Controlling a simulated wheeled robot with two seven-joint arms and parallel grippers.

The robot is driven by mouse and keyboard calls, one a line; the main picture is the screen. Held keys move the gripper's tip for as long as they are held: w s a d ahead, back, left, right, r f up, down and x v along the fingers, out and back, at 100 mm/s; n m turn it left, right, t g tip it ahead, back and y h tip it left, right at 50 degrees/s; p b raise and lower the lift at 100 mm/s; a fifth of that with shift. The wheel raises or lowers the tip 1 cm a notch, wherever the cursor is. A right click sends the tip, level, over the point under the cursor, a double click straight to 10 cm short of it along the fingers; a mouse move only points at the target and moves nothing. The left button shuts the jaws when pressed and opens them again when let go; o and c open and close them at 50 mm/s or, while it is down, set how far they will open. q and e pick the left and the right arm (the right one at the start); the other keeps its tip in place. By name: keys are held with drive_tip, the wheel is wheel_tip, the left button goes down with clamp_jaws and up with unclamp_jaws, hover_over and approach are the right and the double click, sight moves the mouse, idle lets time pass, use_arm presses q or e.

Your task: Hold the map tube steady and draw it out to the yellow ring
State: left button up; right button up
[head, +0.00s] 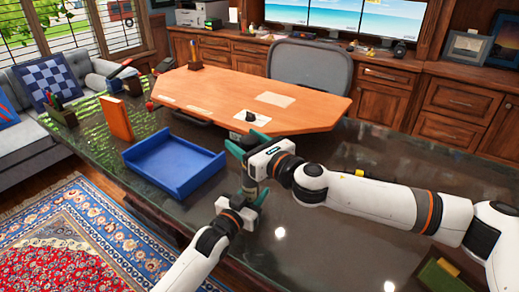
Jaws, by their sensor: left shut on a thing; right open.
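A small, dark upright piece, which looks like part of the map tube (250,174), shows between my two grippers above the dark glossy desk. Most of it is hidden by the fingers. My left gripper (250,192), the lower one, is shut on the tube near its lower part. My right gripper (246,148) is just above, with its teal fingers apart around or beside the tube's upper end; I cannot tell if they touch it. The yellow ring on the tube cannot be made out at this size.
A blue open tray (178,186) stands just left of the grippers. An orange upright book or box (116,118) is farther left. A wooden desktop (205,92) lies behind. A green and yellow object (437,277) sits at lower right. The dark desk (330,240) is clear at front centre.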

drive_tip(key=v, duration=1.1)
drive_tip(key=shift+s, duration=0.15)
use_arm(q)
drive_tip(key=o, duration=1.2)
drive_tip(key=shift+c, duration=0.2)
